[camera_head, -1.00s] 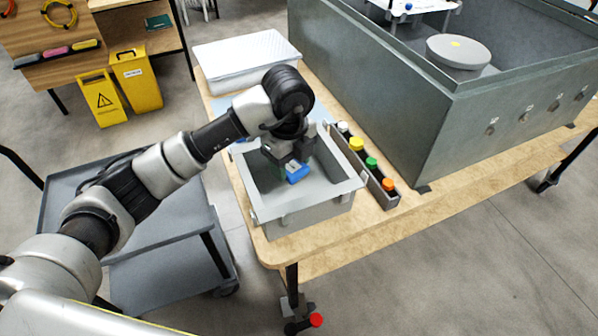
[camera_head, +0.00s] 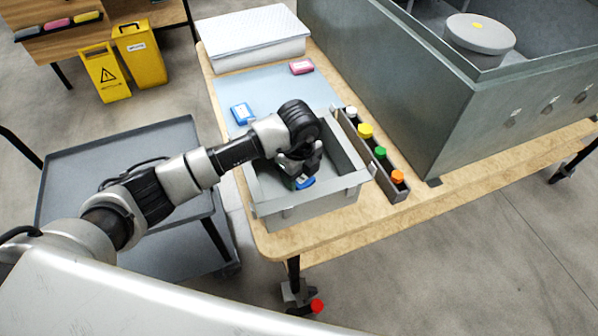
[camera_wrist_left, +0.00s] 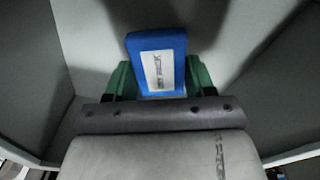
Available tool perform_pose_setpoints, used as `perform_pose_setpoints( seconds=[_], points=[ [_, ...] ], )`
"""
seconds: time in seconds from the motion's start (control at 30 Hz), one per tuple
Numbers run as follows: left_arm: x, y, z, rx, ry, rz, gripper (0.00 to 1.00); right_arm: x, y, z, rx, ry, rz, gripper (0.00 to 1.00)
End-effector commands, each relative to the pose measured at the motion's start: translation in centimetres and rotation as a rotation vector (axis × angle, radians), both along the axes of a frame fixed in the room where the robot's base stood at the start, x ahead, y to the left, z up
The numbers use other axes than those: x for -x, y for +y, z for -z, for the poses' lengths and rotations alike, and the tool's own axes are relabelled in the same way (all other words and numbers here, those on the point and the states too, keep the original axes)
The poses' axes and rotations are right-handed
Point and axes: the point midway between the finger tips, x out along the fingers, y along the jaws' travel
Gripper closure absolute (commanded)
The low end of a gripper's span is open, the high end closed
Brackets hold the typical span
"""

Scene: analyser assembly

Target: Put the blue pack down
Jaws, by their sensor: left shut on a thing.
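My left gripper (camera_head: 300,180) is down inside the grey bin (camera_head: 318,203) on the table. It is shut on a blue pack (camera_head: 306,183), which shows only in part below the gripper in the head view. In the left wrist view the blue pack (camera_wrist_left: 158,62) with its white label sits between the green fingertips (camera_wrist_left: 157,80). The bin's grey walls surround it there; I cannot tell whether the pack touches the bin floor. Another blue pack (camera_head: 242,113) lies on the pale blue mat (camera_head: 225,95) behind the bin. My right gripper is not in view.
A pink pack (camera_head: 301,67) lies on the mat's far side. A rack (camera_head: 389,178) of bottles with coloured caps stands close at the bin's right. A large grey housing (camera_head: 430,110) stands beyond it. A white lidded box (camera_head: 250,40) is at the back. A grey cart (camera_head: 120,160) stands left.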

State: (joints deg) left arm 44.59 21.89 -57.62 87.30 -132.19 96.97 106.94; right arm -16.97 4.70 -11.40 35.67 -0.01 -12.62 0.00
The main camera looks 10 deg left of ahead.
Motion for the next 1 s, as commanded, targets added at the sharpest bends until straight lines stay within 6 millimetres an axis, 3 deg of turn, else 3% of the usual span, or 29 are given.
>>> perform_pose_setpoints(
  seconds=[0.37, 0.4, 0.53, 0.83, 1.0],
  points=[
    [0.0, 0.0, 0.6, 0.0, -0.001, 0.001, 0.69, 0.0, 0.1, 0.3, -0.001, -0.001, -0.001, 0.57],
    [0.0, 0.0, 0.5, 0.0, -0.001, 0.001, 0.41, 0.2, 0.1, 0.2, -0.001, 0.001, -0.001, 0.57],
    [0.0, 0.0, 0.5, 0.0, -0.001, 0.001, 0.21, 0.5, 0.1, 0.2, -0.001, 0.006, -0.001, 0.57],
    [0.0, 0.0, 0.3, 0.0, -0.001, 0.001, 0.2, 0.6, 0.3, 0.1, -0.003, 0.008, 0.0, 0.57],
    [-0.1, 0.0, -1.5, 0.0, -0.006, 0.002, 0.2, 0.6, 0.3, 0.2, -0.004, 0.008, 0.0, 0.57]
  ],
)
